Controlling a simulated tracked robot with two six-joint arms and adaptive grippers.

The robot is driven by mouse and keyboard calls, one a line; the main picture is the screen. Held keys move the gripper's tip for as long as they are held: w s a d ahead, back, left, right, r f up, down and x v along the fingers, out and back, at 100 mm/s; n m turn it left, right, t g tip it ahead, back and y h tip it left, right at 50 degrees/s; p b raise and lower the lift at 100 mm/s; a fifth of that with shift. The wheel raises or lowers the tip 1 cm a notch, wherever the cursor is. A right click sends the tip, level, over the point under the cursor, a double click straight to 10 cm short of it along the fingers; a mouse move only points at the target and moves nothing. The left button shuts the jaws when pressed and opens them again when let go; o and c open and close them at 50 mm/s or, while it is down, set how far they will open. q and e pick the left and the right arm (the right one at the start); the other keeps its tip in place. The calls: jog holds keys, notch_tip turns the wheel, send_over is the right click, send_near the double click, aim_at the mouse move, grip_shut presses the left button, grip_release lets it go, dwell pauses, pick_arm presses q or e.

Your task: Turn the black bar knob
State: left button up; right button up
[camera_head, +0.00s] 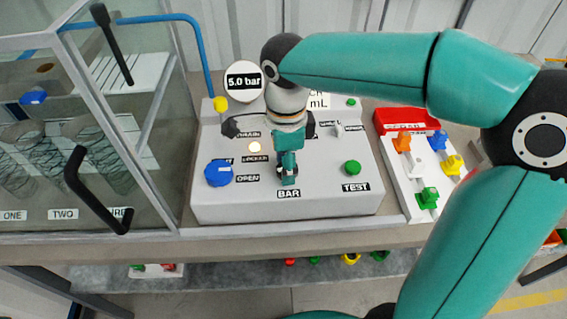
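My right gripper (288,175) reaches down from above onto the sloped grey panel (330,205), just behind the BAR label (289,194). Its teal and black body covers the spot where the black bar knob would sit. Small dark parts show around the fingertips, but I cannot tell knob from finger. Whether the fingers are open or closed on it is not clear. A display on the panel (243,81) reads 5.0 bar. My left gripper is not in view.
The panel has a blue knob (219,173), a green TEST button (351,168), a lit lamp (254,147) and a yellow-tipped lever (221,104). A glass cabinet with black handles (97,190) stands left. A white tray with coloured taps (410,190) lies right.

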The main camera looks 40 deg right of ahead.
jog(key=o, duration=0.4)
jog(key=shift+w, duration=0.15)
jog(key=shift+c, duration=0.2)
notch_tip(320, 180, up, 12)
dwell(0.6)
